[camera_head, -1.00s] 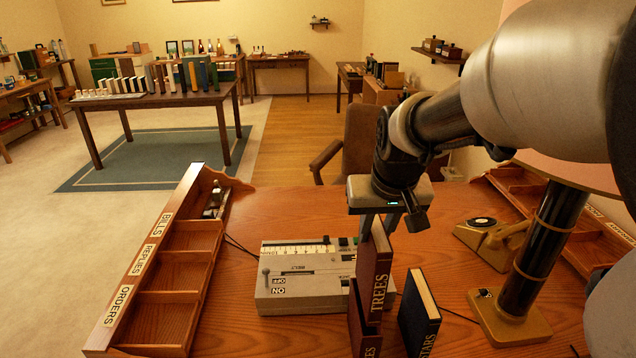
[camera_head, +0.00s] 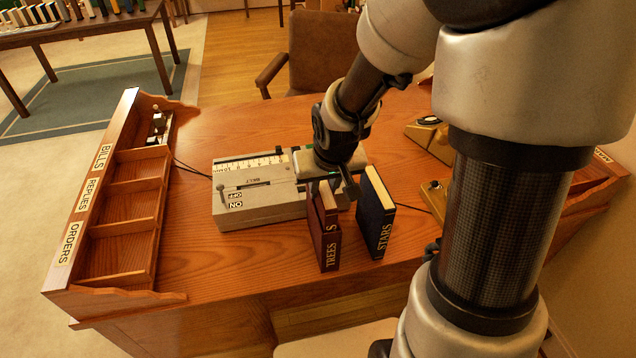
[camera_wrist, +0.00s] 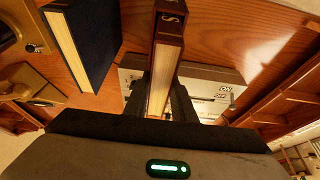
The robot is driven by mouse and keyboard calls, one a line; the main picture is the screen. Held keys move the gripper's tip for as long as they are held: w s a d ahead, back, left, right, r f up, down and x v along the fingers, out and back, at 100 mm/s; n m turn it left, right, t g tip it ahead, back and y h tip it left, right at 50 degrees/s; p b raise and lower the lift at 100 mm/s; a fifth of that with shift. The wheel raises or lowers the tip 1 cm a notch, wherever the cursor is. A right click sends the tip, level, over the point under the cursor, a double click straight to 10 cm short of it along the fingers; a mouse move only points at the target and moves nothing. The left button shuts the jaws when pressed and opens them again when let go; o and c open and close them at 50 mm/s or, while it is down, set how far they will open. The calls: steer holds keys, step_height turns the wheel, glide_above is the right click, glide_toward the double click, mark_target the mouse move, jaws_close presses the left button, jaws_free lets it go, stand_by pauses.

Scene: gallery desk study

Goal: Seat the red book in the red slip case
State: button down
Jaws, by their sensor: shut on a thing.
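The red book (camera_head: 328,199) stands upright, mostly inside the red slip case (camera_head: 331,258), which is marked TREES. Its pale page edges and the last letter on its spine show above the case. My gripper (camera_head: 323,184) is shut on the top of the red book from above. In the wrist view, the red book (camera_wrist: 166,68) runs between the two fingers of my gripper (camera_wrist: 166,102). How far the book is from the case's floor is hidden.
A dark blue book marked STARS (camera_head: 377,220) stands close on the right. A grey machine with switches (camera_head: 230,205) is behind and left. A wooden compartment rack (camera_head: 125,225) lines the desk's left side. The desk (camera_head: 215,265) is bare between rack and case.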

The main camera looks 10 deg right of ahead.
steer(key=shift+f, duration=0.9)
steer(key=shift+f+b, duration=0.35)
steer(key=shift+b, duration=0.15)
steer(key=c, duration=1.7)
jaws_free()
steer(key=shift+s, duration=0.15)
steer(key=shift+o, duration=1.1)
steer(key=shift+f, duration=0.1)
steer(key=shift+s, duration=0.1)
